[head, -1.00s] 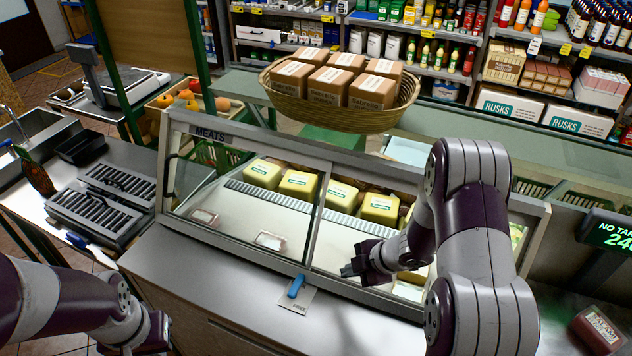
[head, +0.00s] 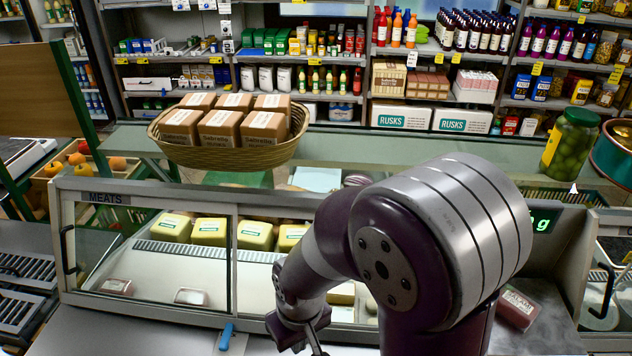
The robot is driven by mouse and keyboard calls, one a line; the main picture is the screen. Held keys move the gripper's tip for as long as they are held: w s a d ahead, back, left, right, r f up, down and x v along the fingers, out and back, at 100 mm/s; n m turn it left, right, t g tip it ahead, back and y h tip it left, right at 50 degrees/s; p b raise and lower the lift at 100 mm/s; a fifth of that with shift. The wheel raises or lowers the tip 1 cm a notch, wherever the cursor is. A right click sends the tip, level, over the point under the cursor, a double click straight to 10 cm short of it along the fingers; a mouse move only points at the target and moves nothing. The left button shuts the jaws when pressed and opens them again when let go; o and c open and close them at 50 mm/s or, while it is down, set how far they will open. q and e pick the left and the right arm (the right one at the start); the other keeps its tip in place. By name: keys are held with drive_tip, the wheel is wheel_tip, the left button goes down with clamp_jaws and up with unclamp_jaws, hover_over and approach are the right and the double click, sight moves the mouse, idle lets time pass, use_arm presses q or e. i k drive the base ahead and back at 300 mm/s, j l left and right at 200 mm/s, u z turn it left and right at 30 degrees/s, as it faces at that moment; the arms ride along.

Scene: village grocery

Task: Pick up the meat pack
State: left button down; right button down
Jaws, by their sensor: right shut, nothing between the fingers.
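A dark red meat pack (head: 517,308) with a pale label lies on the grey metal surface right of my right arm. Two more packs, a left one (head: 117,286) and a right one (head: 190,297), lie behind the front glass of the meats case (head: 140,200). I cannot tell which of them the task means. My right gripper (head: 318,346) is shut and empty, low in front of the case and left of the pack on the metal surface. Its fingertips are near the picture's bottom edge. My right arm hides part of the case's right side. My left gripper is out of view.
Yellow-wrapped blocks (head: 209,232) stand inside the case. A basket of brown boxes (head: 205,153) and a jar of green pickles (head: 570,146) stand on the counter behind. A blue-handled tool (head: 226,337) lies in front of the case. A green display (head: 541,220) is partly hidden.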

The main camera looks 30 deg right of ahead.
sight(512, 305)
drive_tip(key=z, duration=2.6)
drive_tip(key=i+l+u, duration=0.15)
drive_tip(key=l, duration=0.2)
drive_tip(key=i+l+u, duration=0.15)
drive_tip(key=l, duration=0.25)
drive_tip(key=i+l+u, duration=0.15)
drive_tip(key=l, duration=0.25)
drive_tip(key=i+l+u, duration=0.1)
drive_tip(key=l, duration=0.3)
drive_tip(key=i+l+u, duration=0.15)
drive_tip(key=l, duration=0.25)
drive_tip(key=i+l+u, duration=0.15)
drive_tip(key=l, duration=0.3)
